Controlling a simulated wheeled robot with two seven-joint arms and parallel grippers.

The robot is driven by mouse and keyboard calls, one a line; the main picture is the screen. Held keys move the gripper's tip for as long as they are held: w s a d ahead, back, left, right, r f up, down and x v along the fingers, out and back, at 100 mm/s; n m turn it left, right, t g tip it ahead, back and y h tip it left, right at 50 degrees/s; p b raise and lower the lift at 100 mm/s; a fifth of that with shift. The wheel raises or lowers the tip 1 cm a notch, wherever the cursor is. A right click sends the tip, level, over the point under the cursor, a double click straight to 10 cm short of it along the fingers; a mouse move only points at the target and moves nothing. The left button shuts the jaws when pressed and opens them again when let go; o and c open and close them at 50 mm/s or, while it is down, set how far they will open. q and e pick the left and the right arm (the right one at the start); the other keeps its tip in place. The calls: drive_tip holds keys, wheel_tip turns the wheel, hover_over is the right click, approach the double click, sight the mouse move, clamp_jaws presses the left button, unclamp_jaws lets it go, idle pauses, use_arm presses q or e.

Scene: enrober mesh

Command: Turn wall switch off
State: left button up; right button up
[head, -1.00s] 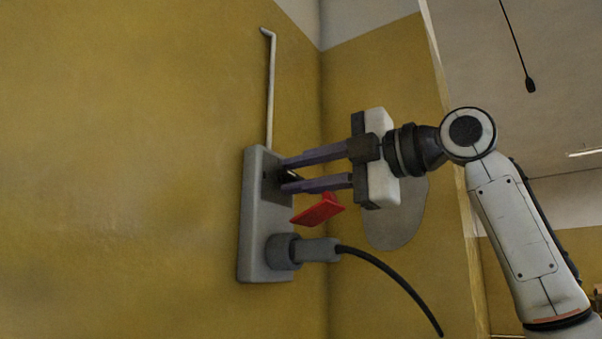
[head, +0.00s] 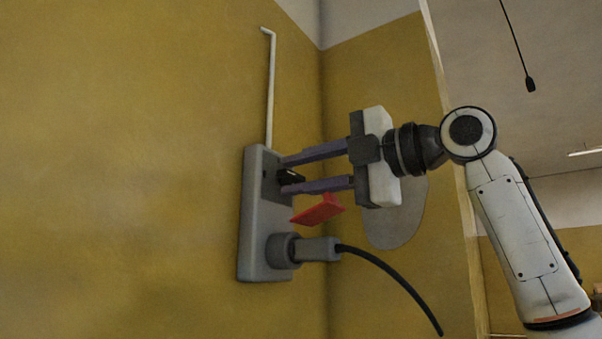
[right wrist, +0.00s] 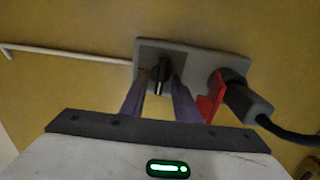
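The wall switch is a grey box (head: 254,225) on the yellow wall, with a black knob (head: 291,177) on its upper part. In the right wrist view the knob (right wrist: 161,73) stands upright between the two purple fingertips. My right gripper (head: 284,175) reaches in from the right, with one finger above the knob and one below it in the head view. The fingers are apart, with some gap beside the knob in the right wrist view (right wrist: 160,82). Contact with the knob is unclear. My left gripper is not in view.
A red flap (head: 318,209) sticks out just below the lower finger. Under it, a grey plug (head: 312,250) with a black cable (head: 395,284) sits in the box. A white conduit (head: 270,90) runs up from the box. A wall corner lies behind my gripper.

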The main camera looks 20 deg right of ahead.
drive_tip(key=shift+s+d, duration=0.1)
drive_tip(key=b+v, duration=0.2)
drive_tip(key=v, duration=0.8)
idle(0.3)
